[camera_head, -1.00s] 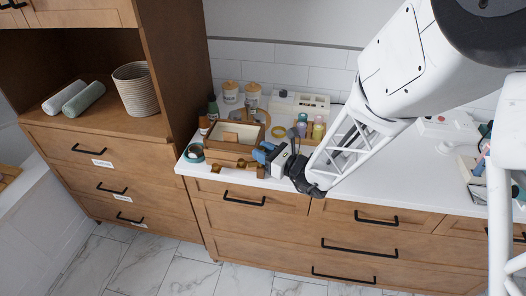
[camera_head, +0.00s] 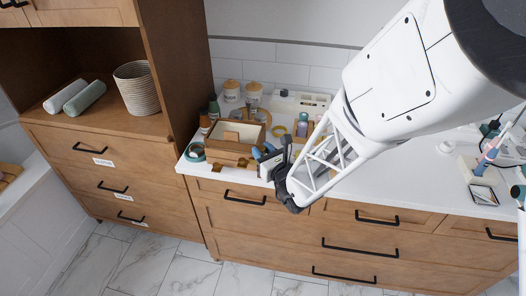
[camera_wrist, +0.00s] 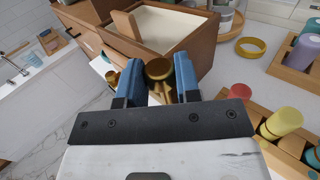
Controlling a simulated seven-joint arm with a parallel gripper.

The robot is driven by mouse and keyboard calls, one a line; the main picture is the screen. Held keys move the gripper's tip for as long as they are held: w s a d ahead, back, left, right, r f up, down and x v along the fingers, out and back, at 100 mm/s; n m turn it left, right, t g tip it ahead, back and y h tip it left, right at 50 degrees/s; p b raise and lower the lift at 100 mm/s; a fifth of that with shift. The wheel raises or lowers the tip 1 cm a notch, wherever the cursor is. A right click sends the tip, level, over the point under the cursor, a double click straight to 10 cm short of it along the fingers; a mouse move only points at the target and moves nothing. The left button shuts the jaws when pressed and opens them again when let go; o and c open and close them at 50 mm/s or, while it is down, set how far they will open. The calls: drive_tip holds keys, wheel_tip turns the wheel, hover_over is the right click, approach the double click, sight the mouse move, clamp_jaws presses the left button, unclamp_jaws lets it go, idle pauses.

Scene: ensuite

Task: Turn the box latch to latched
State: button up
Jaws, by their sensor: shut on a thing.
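The wooden box (camera_head: 229,152) with a pale lining stands near the front left of the white counter; it also shows in the wrist view (camera_wrist: 203,47). The brass box latch (camera_wrist: 158,69) is on its front face, with a round head and a narrower part below. My gripper (camera_wrist: 155,72) has its two blue fingers on either side of the latch and is shut on it.
A gold ring (camera_wrist: 250,46) and a wooden tray of small bottles (camera_wrist: 281,122) are to the right. Drawer handles (camera_head: 244,199) project below the counter.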

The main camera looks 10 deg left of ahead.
drive_tip(key=o, duration=0.9)
drive_tip(key=shift+v, duration=3.9)
drive_tip(key=shift+r, duration=0.15)
